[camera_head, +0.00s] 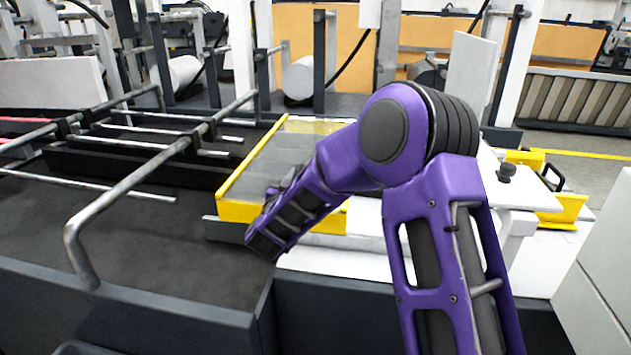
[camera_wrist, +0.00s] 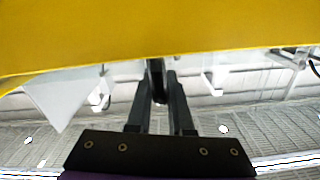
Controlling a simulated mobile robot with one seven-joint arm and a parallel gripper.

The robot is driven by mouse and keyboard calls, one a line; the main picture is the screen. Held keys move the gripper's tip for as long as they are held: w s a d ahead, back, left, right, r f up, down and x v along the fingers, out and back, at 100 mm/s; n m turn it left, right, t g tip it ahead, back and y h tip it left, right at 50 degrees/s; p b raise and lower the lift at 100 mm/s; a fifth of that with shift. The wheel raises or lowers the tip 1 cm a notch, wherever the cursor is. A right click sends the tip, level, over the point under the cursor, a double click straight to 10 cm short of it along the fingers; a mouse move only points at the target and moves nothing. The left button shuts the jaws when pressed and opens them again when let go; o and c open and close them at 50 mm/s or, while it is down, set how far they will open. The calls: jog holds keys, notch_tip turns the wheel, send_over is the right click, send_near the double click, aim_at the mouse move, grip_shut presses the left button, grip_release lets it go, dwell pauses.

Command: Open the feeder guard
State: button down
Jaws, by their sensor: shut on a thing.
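The feeder guard (camera_head: 235,211) is a clear panel in a yellow frame, left of my arm in the head view. It lies low over the machine bed, and my purple arm covers its right part. In the wrist view its yellow face (camera_wrist: 160,30) fills the top. My gripper (camera_wrist: 158,78) has its two dark fingers on either side of a black handle (camera_wrist: 157,88) below the yellow edge, shut on it. In the head view my forearm hides the fingers and the handle.
Metal rods and a bent rail (camera_head: 130,190) stand over the dark feeder table to the left. A second yellow-framed part (camera_head: 570,212) with a black handle is at the right. A pale cabinet (camera_head: 600,270) is at the right edge. Upright posts and rollers stand behind.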

jog(key=shift+a+r, duration=0.25)
jog(key=shift+a, duration=0.05)
jog(key=c, duration=0.8)
grip_release()
jog(key=shift+w+a+f, duration=0.1)
jog(key=shift+w+f, duration=0.05)
jog(key=shift+c, duration=0.2)
jog(key=s+a, duration=0.3)
jog(key=s, duration=1.4)
jog(key=shift+a, duration=0.15)
